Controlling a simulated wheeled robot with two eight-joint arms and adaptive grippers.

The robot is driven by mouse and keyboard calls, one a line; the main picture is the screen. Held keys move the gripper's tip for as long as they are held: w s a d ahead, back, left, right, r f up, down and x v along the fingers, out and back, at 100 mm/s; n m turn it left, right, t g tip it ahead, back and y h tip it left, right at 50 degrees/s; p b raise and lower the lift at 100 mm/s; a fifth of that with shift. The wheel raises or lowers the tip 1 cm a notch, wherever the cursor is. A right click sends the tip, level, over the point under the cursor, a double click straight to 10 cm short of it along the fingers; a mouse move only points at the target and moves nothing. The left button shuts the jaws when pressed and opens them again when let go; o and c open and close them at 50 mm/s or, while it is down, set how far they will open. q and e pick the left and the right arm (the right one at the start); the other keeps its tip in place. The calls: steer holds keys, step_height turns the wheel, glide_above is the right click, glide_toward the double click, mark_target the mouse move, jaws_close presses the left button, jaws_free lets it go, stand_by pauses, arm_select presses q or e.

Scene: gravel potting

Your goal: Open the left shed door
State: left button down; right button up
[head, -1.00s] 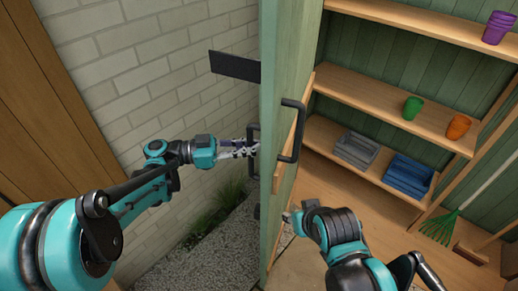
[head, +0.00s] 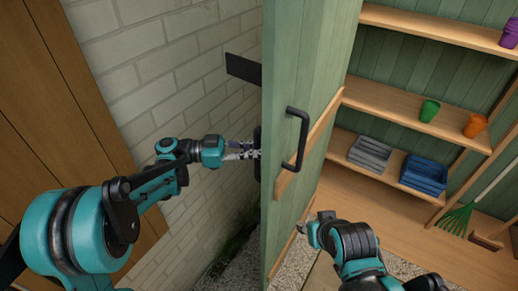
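The green shed door (head: 318,75) stands ajar in the middle of the head view, its edge toward me and its inner face turned right. A black handle (head: 303,140) is on the inner face. A second, dark handle (head: 257,140) is on the outer side, mostly hidden by the door edge. My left gripper (head: 250,151) is at this outer handle; whether its fingers are closed on it is unclear. My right gripper (head: 307,226) is low beside the inner face, apart from the inner handle. Its fingers are small and partly hidden, so their state is unclear.
Right of the door, the shed interior has wooden shelves (head: 395,97) with green (head: 430,110) and orange pots (head: 475,125), grey (head: 370,151) and blue crates (head: 424,174). A green rake (head: 457,217) leans there. A white brick wall (head: 165,75) is close on the left.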

arm_select(q)
steer(key=shift+s+f, duration=0.1)
steer(key=shift+f, duration=0.05)
steer(key=c, duration=1.5)
jaws_free()
steer(key=shift+a, duration=0.15)
